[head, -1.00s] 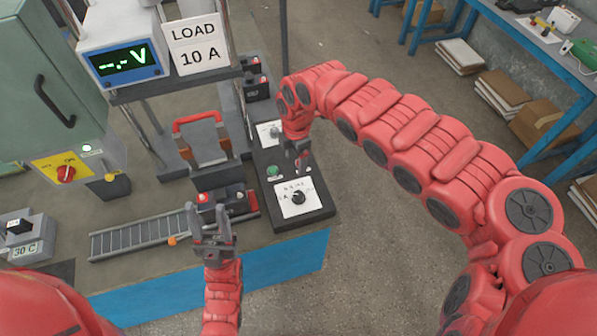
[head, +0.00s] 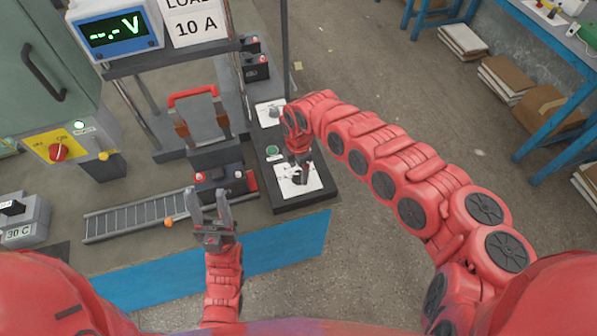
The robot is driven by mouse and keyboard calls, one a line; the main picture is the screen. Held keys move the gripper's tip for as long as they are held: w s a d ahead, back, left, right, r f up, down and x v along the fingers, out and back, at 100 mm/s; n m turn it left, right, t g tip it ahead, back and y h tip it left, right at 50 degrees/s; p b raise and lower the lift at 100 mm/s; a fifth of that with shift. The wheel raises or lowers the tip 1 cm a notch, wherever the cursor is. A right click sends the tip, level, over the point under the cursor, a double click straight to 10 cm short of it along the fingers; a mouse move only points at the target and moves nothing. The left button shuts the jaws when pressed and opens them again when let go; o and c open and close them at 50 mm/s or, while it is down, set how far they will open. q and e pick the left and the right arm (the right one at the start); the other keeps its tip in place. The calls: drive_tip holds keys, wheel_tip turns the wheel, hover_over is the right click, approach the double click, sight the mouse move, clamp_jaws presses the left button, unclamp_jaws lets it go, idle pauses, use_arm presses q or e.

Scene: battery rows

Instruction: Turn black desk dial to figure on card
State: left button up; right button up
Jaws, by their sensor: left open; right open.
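The black desk dial (head: 297,178) sits on a white plate (head: 312,184) near the front end of the dark panel at the desk's right edge. My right gripper (head: 299,178) is open and comes down from above at the dial, covering most of it. Whether the fingers touch the dial I cannot tell. The card (head: 194,20) stands on the shelf at the top and reads "LOAD 10 A", its top cut off. My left gripper (head: 209,203) is open and empty in front of the battery (head: 223,183), near the desk's front edge.
A green button (head: 272,151) and a second white dial plate (head: 268,113) lie behind on the same panel. A roller track (head: 135,217) runs left of my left gripper. An orange ball (head: 168,222) lies at the track.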

drive_tip(key=shift+f, duration=0.95)
clamp_jaws()
